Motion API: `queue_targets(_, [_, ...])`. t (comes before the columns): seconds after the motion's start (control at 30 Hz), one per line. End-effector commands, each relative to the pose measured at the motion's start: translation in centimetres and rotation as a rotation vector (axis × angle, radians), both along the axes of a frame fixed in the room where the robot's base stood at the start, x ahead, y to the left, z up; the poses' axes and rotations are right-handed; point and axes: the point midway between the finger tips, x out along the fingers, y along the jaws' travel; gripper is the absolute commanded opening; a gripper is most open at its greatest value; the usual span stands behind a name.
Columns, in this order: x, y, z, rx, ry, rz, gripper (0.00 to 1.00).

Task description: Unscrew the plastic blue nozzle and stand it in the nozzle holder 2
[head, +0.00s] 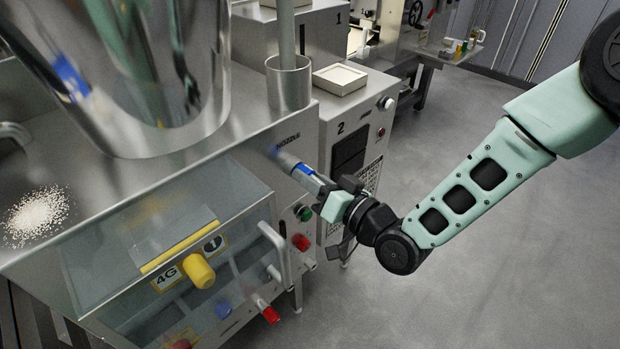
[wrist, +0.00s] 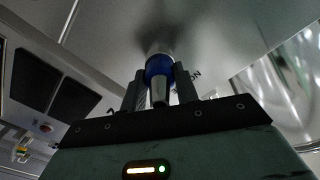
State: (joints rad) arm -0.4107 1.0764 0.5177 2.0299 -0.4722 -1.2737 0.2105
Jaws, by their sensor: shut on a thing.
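The blue nozzle (head: 306,171) points out of the steel machine's front, just below printed lettering that seems to read NOZZLE. It has a grey metallic body with a blue band. My gripper (head: 324,187) is shut on its outer end. In the wrist view the nozzle (wrist: 158,68) stands between the two fingers of my gripper (wrist: 159,90), its far end meeting the steel panel. I cannot tell whether its thread is still engaged. I cannot identify nozzle holder 2 for certain; a white square tray (head: 340,79) stands on the cabinet marked 2.
A steel cup (head: 289,84) stands on the machine's top edge beside a large steel hopper (head: 160,90). A clear guard with a handle (head: 274,250), a yellow knob (head: 199,271) and red and green buttons lie below the nozzle. Open floor (head: 480,270) lies to the right.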

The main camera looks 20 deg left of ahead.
Motion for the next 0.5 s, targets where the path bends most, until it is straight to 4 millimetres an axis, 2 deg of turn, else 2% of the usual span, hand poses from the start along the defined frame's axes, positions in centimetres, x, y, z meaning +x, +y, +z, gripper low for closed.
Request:
queue_targets(0.07, [-0.08,0.01,-0.21,-0.009,-0.016,0.002,0.06])
queue_targets(0.17, [-0.12,0.07,-0.52,-0.053,-0.129,0.002,0.06])
queue_targets(0.5, [-0.15,0.0,-0.85,-0.294,-0.717,0.001,0.06])
